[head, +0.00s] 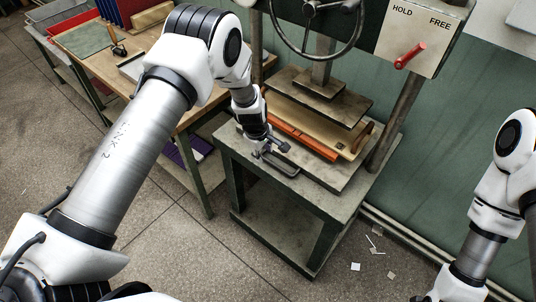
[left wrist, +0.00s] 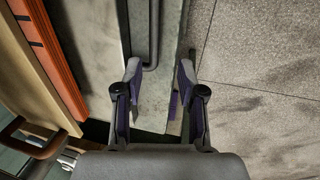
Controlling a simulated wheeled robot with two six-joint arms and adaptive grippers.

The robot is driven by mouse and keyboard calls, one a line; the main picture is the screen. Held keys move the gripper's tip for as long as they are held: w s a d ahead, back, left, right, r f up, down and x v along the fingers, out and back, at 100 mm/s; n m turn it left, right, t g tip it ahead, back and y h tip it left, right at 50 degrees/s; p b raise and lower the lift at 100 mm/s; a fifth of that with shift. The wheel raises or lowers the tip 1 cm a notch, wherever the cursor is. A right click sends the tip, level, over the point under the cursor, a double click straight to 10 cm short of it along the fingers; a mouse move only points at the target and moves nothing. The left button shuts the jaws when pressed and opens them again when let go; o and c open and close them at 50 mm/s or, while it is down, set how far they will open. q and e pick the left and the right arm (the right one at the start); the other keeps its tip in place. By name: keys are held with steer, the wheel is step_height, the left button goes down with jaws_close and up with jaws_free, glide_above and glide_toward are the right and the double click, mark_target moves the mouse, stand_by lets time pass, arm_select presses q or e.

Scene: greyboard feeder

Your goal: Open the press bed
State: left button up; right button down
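The press bed (head: 333,179) is a grey metal plate on the press stand, under the platen (head: 345,103). A bar handle (head: 289,171) is at the bed's front edge. My left gripper (head: 270,153) is at this handle. In the left wrist view, my left gripper (left wrist: 160,75) is open, its two fingers apart. The handle's grey rod (left wrist: 153,35) shows between and ahead of the fingertips, nearer the left finger; I cannot tell whether it touches. My right arm is at the right edge of the head view, its gripper out of sight.
An orange-edged board stack (head: 300,136) lies under the platen. A handwheel (head: 318,30) is above it. A red lever (head: 410,55) sits on a HOLD/FREE panel. A wooden workbench (head: 130,70) stands at left. Paper scraps (head: 355,267) lie on the floor.

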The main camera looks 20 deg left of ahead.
mark_target(267, 160)
arm_select(q)
steer(key=x, duration=0.3)
steer(key=w+x, duration=0.1)
steer(key=x, duration=0.1)
steer(key=shift+d, duration=0.3)
steer(key=shift+s+a+r, duration=0.15)
steer(key=shift+s+r, duration=0.05)
steer(key=shift+s, duration=0.1)
steer(key=shift+c, duration=0.2)
steer(key=c, duration=0.6)
jaws_close()
arm_select(e)
steer(key=shift+w+d+r, duration=0.1)
steer(key=shift+w+d, duration=0.1)
steer(key=shift+w, duration=0.2)
arm_select(q)
steer(key=shift+f, duration=0.15)
arm_select(e)
steer(key=shift+s, duration=0.1)
